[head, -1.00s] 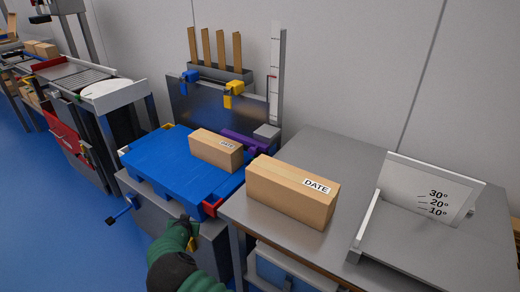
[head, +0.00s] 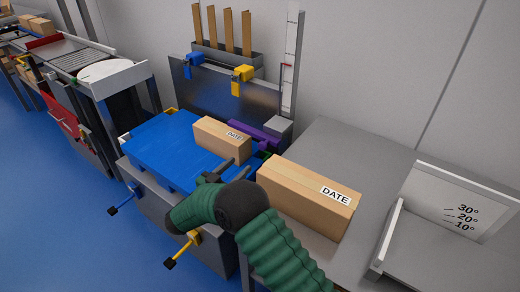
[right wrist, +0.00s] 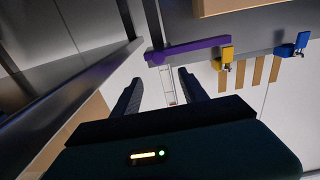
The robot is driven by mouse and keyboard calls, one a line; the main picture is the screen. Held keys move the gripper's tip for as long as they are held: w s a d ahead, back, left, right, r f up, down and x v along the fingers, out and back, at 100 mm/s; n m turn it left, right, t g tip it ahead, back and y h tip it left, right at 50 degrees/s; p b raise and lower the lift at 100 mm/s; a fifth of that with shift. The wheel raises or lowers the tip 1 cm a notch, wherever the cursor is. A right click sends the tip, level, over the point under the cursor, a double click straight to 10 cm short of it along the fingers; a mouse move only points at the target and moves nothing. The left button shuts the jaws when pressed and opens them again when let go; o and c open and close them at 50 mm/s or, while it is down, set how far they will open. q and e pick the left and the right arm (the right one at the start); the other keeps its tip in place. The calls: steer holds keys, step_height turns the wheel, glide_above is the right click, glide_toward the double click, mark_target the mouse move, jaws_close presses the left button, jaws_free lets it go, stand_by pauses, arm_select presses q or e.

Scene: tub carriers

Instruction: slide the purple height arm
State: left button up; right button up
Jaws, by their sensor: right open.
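The purple height arm (head: 248,132) is a flat bar behind the blue platform (head: 160,150), near the foot of the white upright scale (head: 291,65). My green right arm reaches over the platform's right front corner. My right gripper (head: 236,166) is open and empty, in front of the purple arm and apart from it. In the right wrist view the purple arm (right wrist: 192,48) lies beyond the two open fingertips (right wrist: 160,82). My left gripper is not in view.
A larger DATE carton (head: 305,198) stands on the grey table just right of my gripper. Blue (head: 194,64) and yellow (head: 242,74) clamps sit on the back plate. A yellow-shafted handle (head: 183,248) sticks out in front.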

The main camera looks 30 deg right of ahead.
mark_target(261, 148)
steer(key=b+x, duration=0.1)
steer(key=x, duration=0.6)
steer(key=b+x, duration=0.1)
steer(key=x, duration=0.3)
steer(key=shift+s+d+f+b, duration=0.1)
steer(key=shift+d+f+b, duration=0.15)
steer(key=shift+f+b, duration=0.05)
steer(key=shift+w+d+r, duration=0.25)
steer(key=shift+w+d, duration=0.05)
steer(key=shift+d, duration=0.05)
steer(key=shift+d, duration=0.15)
steer(key=shift+c, duration=1.3)
steer(key=shift+f, duration=0.1)
jaws_close()
steer(key=shift+f, duration=0.1)
